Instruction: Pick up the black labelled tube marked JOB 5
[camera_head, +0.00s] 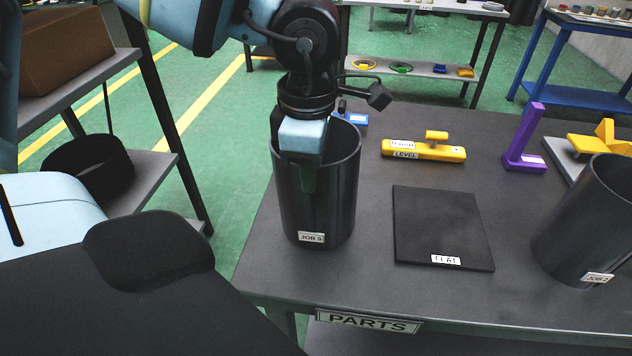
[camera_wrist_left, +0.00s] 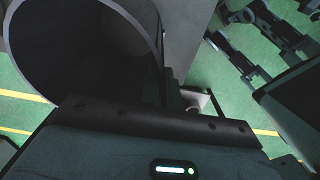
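The black tube with the JOB 5 label (camera_head: 335,205) stands upright on the dark table, open end up, label low on its front. My left gripper (camera_head: 308,180) points down at the tube's rim, in front of the near wall or over the opening; I cannot tell which. In the left wrist view the tube's open mouth (camera_wrist_left: 80,50) fills the upper left, close to the gripper body. The fingertips are mostly hidden or dark, so I cannot tell whether they are open or closed on the wall. My right gripper is not in view.
A black plate marked FLAT (camera_head: 440,225) lies right of the tube. A second black tube marked JOB 2 (camera_head: 585,225) stands at the right. A yellow level (camera_head: 423,152) and a purple bracket (camera_head: 525,145) lie behind. A shelf rack (camera_head: 165,170) stands left.

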